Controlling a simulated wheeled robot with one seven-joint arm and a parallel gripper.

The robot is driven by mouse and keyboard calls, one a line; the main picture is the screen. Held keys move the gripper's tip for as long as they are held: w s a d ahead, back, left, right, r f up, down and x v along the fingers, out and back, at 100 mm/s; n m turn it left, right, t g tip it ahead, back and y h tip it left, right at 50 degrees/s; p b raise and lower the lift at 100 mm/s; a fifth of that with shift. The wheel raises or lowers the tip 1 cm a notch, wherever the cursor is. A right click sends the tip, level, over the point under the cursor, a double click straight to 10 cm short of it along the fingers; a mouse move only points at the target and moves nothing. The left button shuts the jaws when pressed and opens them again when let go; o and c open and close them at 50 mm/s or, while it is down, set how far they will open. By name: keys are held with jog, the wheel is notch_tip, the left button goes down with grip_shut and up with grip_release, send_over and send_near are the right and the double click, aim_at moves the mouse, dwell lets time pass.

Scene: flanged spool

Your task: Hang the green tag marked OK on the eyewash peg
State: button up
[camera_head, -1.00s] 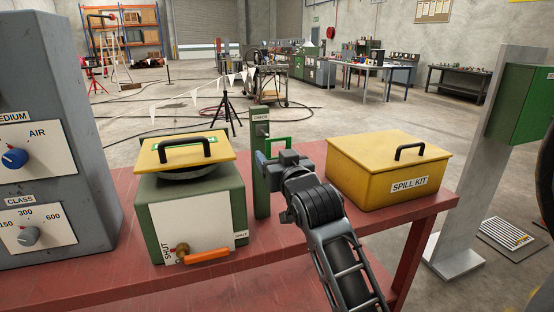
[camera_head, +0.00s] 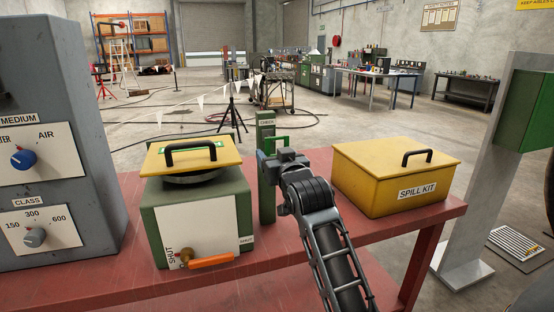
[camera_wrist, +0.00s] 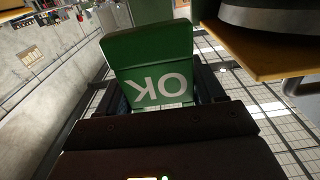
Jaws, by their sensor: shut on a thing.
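My gripper (camera_head: 275,155) is shut on the green tag (camera_wrist: 150,45), which carries white OK lettering that appears upside down in the wrist view. In the head view the tag is a small green shape (camera_head: 277,139) at the far end of my gripper, largely hidden. My gripper is just right of a green post (camera_head: 267,205) standing on the red bench, and overlaps it in the picture; I cannot tell if they touch.
On the red bench (camera_head: 300,255), a green box (camera_head: 242,215) with a yellow lid and orange lever stands left, and a yellow SPILL KIT box (camera_head: 375,185) right. A grey cabinet with dials (camera_head: 85,120) is at far left. In the wrist view, a yellow panel (camera_wrist: 262,50) is close right.

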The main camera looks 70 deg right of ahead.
jog(key=shift+f+b+x, duration=0.2)
jog(key=shift+b+x, duration=0.1)
jog(key=shift+x, duration=1.05)
jog(key=shift+f+b+x, duration=0.2)
jog(key=shift+b+x, duration=0.1)
jog(key=shift+x, duration=1.05)
jog(key=o, duration=1.1)
jog(key=shift+b+v, duration=0.7)
jog(key=shift+v, duration=3.15)
jog(key=shift+a+f, duration=0.1)
